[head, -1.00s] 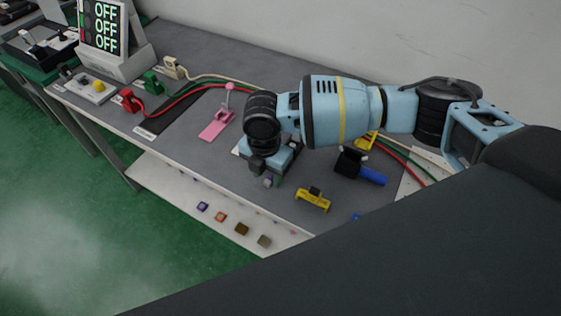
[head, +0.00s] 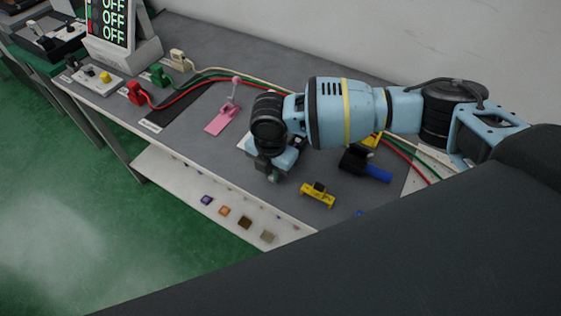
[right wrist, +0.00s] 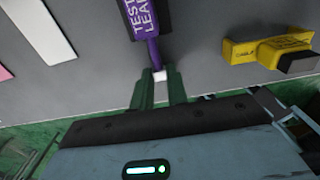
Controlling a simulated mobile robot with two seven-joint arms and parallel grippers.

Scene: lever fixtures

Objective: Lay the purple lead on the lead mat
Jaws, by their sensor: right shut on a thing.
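The purple lead (right wrist: 145,22), marked "TEST LEAD", shows in the right wrist view, cut off at the top edge. My right gripper (right wrist: 158,88) is shut on its narrow near end, where a small white piece shows between the fingers. In the head view my right gripper (head: 272,176) points down near the table's front edge and its hand mostly hides the lead. A black mat (head: 188,106) with a white label lies on the table to the left, probably the lead mat. My left gripper is not in view.
A pink lever fixture (head: 222,121) stands between the black mat and my right gripper. A yellow fixture (head: 318,195) and a blue-handled one (head: 370,170) lie to the right. Red, green and cream cables run along the back. A lower shelf (head: 185,188) holds several small coloured blocks.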

